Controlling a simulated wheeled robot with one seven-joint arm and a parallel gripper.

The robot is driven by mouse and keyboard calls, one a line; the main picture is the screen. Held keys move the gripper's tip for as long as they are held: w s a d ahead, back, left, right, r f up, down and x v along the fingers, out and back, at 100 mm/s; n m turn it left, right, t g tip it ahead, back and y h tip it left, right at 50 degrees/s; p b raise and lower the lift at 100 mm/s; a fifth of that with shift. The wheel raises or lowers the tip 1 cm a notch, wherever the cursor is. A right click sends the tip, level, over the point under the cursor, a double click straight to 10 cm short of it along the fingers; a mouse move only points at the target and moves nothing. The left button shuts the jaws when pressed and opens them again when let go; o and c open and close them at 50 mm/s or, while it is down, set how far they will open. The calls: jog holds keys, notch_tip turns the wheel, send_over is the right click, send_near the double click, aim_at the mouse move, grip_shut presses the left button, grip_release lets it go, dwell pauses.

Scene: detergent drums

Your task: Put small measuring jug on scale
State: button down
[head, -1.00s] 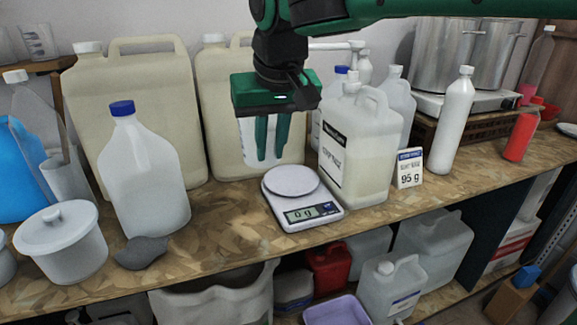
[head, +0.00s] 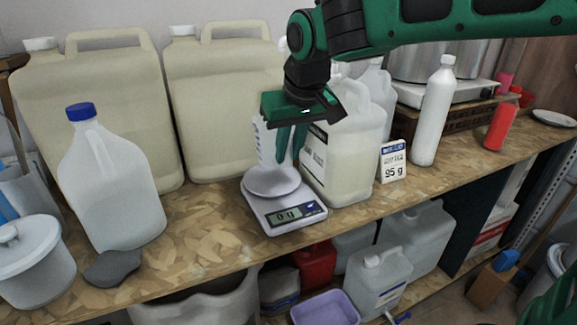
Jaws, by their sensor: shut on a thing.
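My gripper (head: 284,150) is shut on the small measuring jug (head: 265,146), a clear jug with blue marks. The jug is upright, just behind or above the scale's round plate, partly hidden by the green fingers. I cannot tell whether its base touches the plate. The scale (head: 283,209) is white with a round grey plate and stands near the bench's front edge. Its display reads 0 g.
A large jug with a label (head: 345,160) stands close at the scale's right. A card reading 95 g (head: 392,160) is further right. A blue-capped jug (head: 108,190) stands left. Big beige drums (head: 225,100) line the back. The bench (head: 205,235) is clear left of the scale.

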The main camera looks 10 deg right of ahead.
aim_at(290, 164)
jog(key=shift+w+d+f, duration=0.1)
jog(key=shift+d+f, duration=0.1)
jog(key=shift+f, duration=1.9)
jog(key=shift+f, duration=0.15)
jog(key=c, duration=1.6)
grip_release()
jog(key=shift+c, duration=0.2)
jog(key=v, duration=1.2)
